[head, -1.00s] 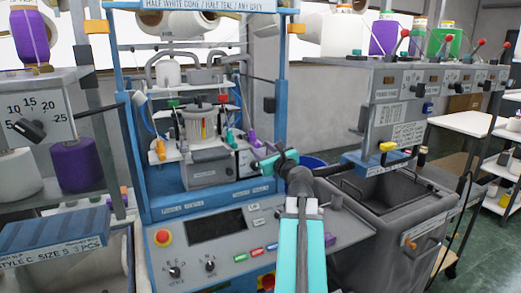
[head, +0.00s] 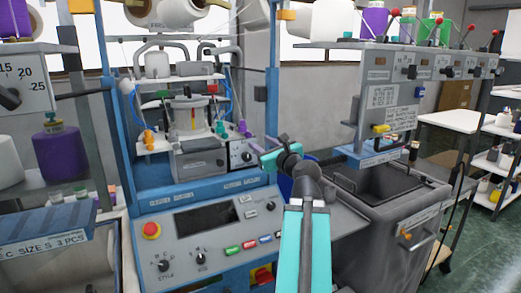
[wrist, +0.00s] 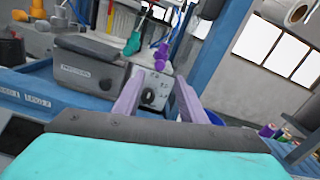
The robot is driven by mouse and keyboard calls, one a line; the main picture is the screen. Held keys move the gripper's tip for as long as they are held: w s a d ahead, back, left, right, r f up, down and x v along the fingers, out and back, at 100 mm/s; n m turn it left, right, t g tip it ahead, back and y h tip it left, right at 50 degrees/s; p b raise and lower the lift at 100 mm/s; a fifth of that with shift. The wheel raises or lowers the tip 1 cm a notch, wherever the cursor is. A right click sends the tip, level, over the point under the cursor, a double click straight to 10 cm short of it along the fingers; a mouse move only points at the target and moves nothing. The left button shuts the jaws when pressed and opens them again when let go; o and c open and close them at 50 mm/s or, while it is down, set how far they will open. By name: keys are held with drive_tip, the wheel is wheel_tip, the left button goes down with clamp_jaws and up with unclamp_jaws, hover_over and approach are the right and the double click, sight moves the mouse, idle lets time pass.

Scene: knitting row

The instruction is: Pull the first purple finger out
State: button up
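Purple finger pieces (head: 243,128) hang at the right end of the knitting machine's front, beside teal ones (head: 221,127). In the wrist view a purple finger (wrist: 161,57) shows just beyond my fingertips, with a teal finger (wrist: 132,43) to its left. I cannot tell how many purple ones there are. My gripper (wrist: 158,80) is open, with two pale purple jaws spread apart and nothing visible between them. The purple finger lies ahead of the gap, apart from the jaws.
A grey box (wrist: 90,70) and a white knob panel (wrist: 150,90) sit below the fingers. A blue post (head: 272,95) stands right of them. Orange fingers (head: 148,138) hang at the left. A control console (head: 208,221) lies below, and a grey tub (head: 385,215) stands right.

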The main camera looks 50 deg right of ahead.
drive_tip(key=shift+b+v, duration=2.55)
drive_tip(key=shift+b, duration=1.1)
drive_tip(key=shift+s, duration=0.1)
